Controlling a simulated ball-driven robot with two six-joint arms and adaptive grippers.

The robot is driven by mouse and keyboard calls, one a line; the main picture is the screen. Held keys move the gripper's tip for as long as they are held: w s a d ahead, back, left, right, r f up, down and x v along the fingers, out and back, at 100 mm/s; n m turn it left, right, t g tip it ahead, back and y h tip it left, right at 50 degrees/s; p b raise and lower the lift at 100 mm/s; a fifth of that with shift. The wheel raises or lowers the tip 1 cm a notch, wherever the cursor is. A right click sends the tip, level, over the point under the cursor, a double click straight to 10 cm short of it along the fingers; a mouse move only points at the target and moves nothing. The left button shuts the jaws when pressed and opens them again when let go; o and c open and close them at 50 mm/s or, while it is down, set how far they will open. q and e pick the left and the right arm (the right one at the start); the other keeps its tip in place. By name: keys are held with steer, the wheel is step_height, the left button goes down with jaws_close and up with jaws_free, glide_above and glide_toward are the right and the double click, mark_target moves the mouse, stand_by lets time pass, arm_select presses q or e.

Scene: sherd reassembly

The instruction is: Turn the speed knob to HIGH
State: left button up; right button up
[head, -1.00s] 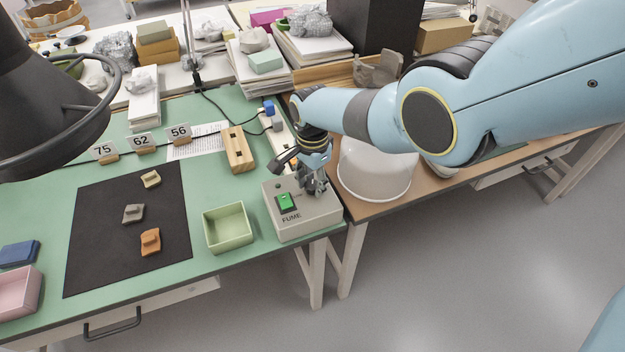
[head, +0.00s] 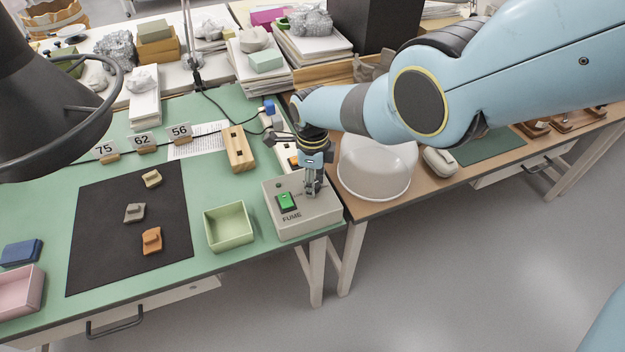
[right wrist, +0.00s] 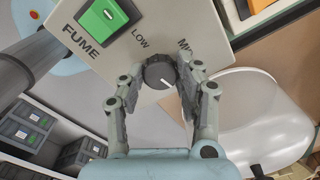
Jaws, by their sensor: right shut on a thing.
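The grey control box (head: 325,218) marked FUME stands at the right front of the green table. It has a green switch (head: 287,201), which also shows in the right wrist view (right wrist: 106,17). My right gripper (head: 312,192) points down over the box. In the right wrist view it (right wrist: 160,80) is shut on the dark round knob (right wrist: 159,69), one finger on each side. The knob's white mark points to the lower right of that picture. LOW (right wrist: 140,34) and MID (right wrist: 184,45) are readable; HIGH cannot be seen. My left gripper is out of view.
A light green tray (head: 228,226) stands just left of the box. A white dome (head: 377,172) sits close on its right, on the brown table. A wooden block (head: 238,149) and a power strip (head: 280,138) lie behind. Sherds lie on the black mat (head: 95,235).

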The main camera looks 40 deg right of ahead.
steer(key=shift+m, duration=1.2)
steer(key=o, duration=1.2)
steer(key=shift+c, duration=0.2)
step_height(320, 180, up, 12)
